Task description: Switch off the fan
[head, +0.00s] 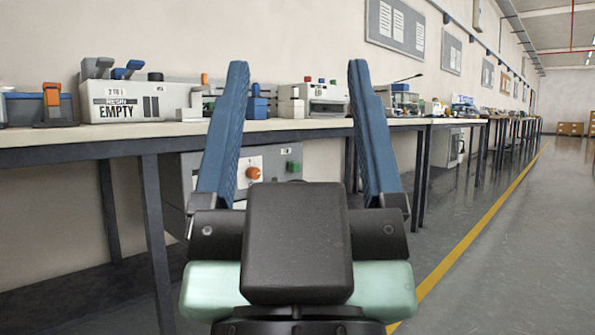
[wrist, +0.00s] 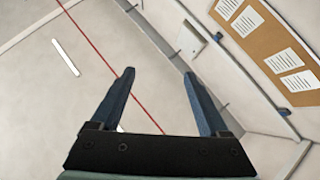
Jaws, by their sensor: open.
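My gripper (head: 298,65) is open and empty in the head view, its two blue fingers raised and spread apart in front of the bench. In the wrist view my gripper (wrist: 159,75) is also open, with nothing between the fingers. I cannot make out a fan for certain in either view. A grey box (head: 222,170) under the bench carries an orange knob (head: 253,173) and a green control (head: 293,166). My gripper hides part of this box, and I cannot tell whether it belongs to the fan.
A long bench (head: 75,147) runs along the wall, with a white box marked EMPTY (head: 135,100) and other equipment on it. Open floor (head: 520,240) with a yellow line (head: 470,235) lies at right. The wrist view shows a notice board (wrist: 262,45) and a red pipe (wrist: 105,60).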

